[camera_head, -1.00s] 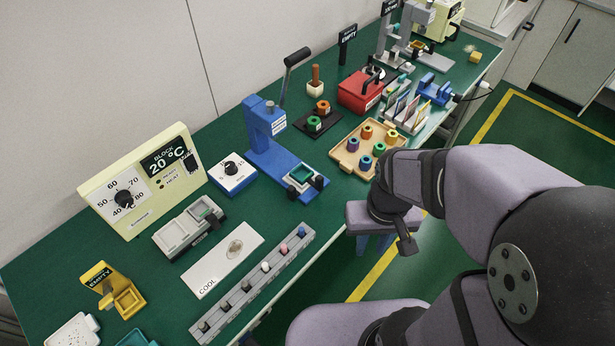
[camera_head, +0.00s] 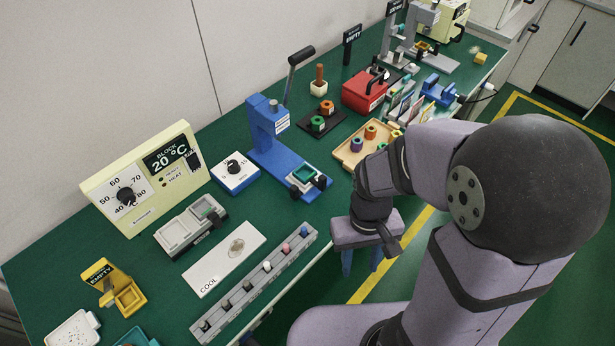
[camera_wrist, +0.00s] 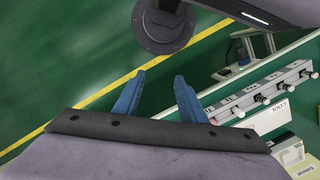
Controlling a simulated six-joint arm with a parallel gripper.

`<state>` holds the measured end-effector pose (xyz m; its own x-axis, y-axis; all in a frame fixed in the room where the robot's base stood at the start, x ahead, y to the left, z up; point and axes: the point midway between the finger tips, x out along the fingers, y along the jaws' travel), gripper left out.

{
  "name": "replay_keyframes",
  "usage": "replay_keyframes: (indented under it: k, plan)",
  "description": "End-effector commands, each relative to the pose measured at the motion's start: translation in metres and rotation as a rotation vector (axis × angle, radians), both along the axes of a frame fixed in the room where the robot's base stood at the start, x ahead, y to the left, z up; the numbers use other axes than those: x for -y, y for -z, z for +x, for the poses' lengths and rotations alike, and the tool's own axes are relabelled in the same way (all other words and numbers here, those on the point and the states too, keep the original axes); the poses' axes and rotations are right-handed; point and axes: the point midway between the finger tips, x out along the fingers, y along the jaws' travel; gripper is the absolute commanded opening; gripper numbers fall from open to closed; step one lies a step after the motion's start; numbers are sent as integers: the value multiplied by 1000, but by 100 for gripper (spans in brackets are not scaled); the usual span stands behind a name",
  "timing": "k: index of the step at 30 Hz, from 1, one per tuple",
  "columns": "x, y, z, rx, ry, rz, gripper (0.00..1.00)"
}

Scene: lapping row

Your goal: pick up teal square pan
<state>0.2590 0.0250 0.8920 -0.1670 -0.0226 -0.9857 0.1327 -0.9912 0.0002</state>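A teal square piece (camera_head: 303,174) sits at the foot of the blue lever press in the head view. Another teal item (camera_head: 137,339) is cut off by the bottom edge at lower left, so I cannot tell which is the pan. My gripper (camera_head: 361,262) hangs beyond the table's front edge, to the right of the press and apart from both. Its blue fingers also show in the wrist view (camera_wrist: 160,80), spread with nothing between them. Neither teal item is clear in the wrist view.
The blue press (camera_head: 270,140) has a raised lever. A grey rail with several small coloured pegs (camera_head: 255,283) lines the front edge. The white COOL plate (camera_head: 215,270) and a two-well block (camera_head: 178,232) lie behind it. A tan tray of rings (camera_head: 345,150) is partly behind my arm.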

Motion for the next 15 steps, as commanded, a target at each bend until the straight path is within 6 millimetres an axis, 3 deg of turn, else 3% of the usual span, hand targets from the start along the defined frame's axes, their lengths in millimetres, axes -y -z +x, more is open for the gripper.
replay_keyframes:
  k: [5, 9, 12, 15]
  plan:
    - [-28, 30, 57, -16, -113, -15, 38]
    - [-52, 41, 125, 44, -99, -43, 38]
    - [-63, 36, 178, 124, 30, -65, 38]
    - [-71, 8, 233, 240, 239, -73, 38]
